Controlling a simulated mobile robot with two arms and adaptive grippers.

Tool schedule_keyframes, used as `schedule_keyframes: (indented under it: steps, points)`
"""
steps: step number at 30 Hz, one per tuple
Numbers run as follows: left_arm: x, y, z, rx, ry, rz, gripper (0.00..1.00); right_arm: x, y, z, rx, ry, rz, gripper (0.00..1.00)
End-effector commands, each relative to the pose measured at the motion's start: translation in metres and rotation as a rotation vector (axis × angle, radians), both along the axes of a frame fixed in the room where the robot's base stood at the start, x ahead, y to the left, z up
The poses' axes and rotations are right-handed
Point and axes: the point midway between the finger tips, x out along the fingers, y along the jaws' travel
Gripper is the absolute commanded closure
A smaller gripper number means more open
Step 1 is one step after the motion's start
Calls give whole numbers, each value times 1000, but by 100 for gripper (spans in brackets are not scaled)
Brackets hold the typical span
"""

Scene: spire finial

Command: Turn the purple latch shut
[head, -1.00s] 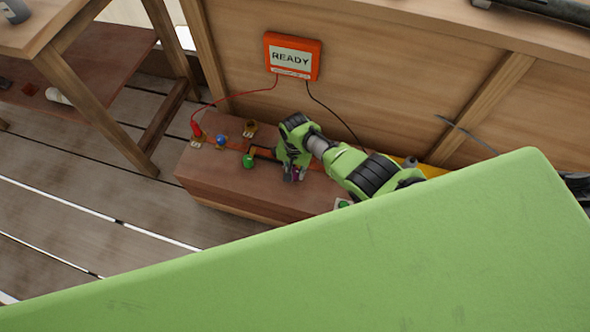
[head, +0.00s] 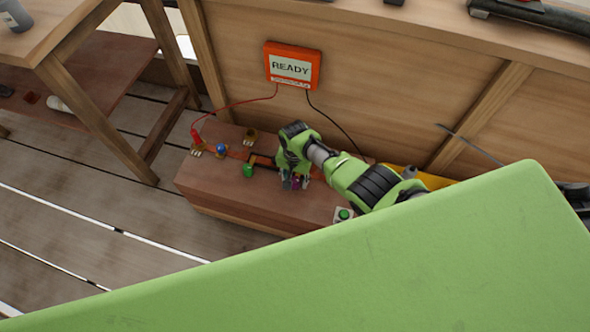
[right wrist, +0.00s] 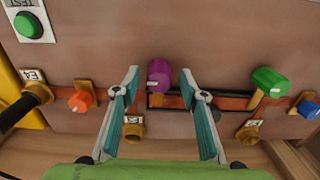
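The purple latch (right wrist: 158,73) is a round knob on the reddish-brown box in the right wrist view, at the left end of a black-edged slot. In the head view its purple (head: 297,183) shows partly behind the fingers. My right gripper (right wrist: 160,77) is open, with one fingertip on each side of the knob and a visible gap on both sides. In the head view the right gripper (head: 292,184) is low over the box top. I cannot tell whether either finger touches the box. My left gripper is not in view.
The wooden box (head: 225,190) also carries a green knob (right wrist: 268,82), an orange knob (right wrist: 80,100), a blue knob (head: 220,150) and a green TEST button (right wrist: 28,25). An orange panel (head: 290,66) reading READY hangs behind, with red and black wires. A wooden table stands at left.

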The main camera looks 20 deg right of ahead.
Motion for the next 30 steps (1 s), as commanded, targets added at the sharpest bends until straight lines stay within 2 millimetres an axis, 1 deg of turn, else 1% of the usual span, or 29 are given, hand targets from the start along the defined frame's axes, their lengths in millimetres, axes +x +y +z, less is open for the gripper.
schedule_keyframes:
  steps: [8,15,21,24,30]
  points:
    - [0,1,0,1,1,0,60,-1,-1,28,0,-3,1,61]
    - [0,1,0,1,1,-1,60,1,-1,69,-1,-4,0,61]
    - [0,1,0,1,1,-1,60,0,0,99,0,-4,0,61]
    - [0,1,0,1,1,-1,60,0,0,109,0,-2,0,61]
    - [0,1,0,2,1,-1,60,0,-1,115,-1,-1,-1,61]
